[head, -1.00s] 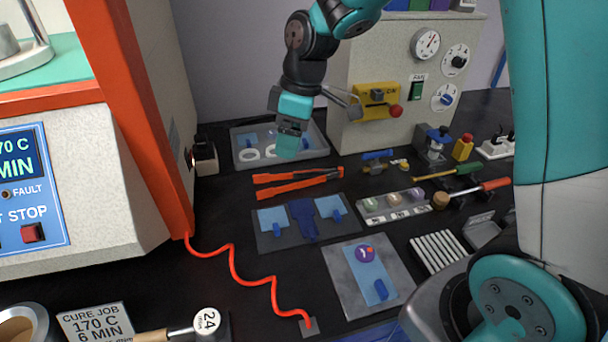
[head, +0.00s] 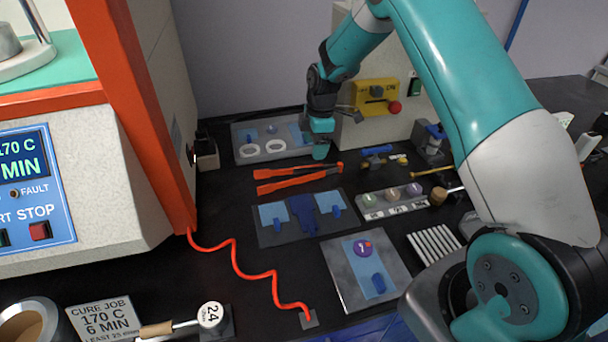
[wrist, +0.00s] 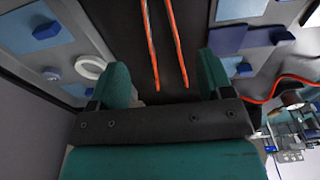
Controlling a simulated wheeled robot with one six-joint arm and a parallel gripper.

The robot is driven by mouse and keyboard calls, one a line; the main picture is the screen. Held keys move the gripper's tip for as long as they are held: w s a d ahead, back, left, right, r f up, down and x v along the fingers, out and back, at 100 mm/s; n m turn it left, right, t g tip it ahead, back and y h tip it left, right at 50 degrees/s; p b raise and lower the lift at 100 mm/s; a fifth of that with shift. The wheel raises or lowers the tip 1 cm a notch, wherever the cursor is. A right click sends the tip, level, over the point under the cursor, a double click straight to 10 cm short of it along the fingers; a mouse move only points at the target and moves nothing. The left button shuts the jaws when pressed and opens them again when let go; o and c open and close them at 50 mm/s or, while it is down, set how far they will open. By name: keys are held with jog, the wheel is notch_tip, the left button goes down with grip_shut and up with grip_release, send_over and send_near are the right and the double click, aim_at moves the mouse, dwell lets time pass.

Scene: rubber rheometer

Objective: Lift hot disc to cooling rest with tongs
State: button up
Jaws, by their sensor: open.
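The orange tongs (head: 298,179) lie on the dark bench, their two long arms slightly apart; they also show in the wrist view (wrist: 165,40). My gripper (head: 320,152) hangs by the tongs' right end, behind it in the picture. In the wrist view my gripper (wrist: 165,82) is open and empty, with the ends of the tongs' arms in line with the gap between its fingers.
A grey tray (head: 240,158) with white rings stands behind the tongs. A dark mat (head: 268,238) with blue sheets lies in front. The orange-framed press (head: 150,130) stands left, with a red coiled cord (head: 238,270). A beige cabinet (head: 385,125) with a yellow fitting stands behind my gripper.

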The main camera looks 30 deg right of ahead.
aim_at(311, 168)
jog(key=f+b, duration=0.2)
jog(key=f, duration=0.1)
jog(key=f+b, duration=0.1)
jog(key=f, duration=0.2)
jog(key=a+f+b, duration=0.1)
jog(key=f+b, duration=0.1)
jog(key=shift+f+b, duration=0.3)
jog(key=shift+f, duration=0.1)
jog(key=c, duration=0.7)
notch_tip(311, 168, up, 12)
jog(key=p, duration=0.8)
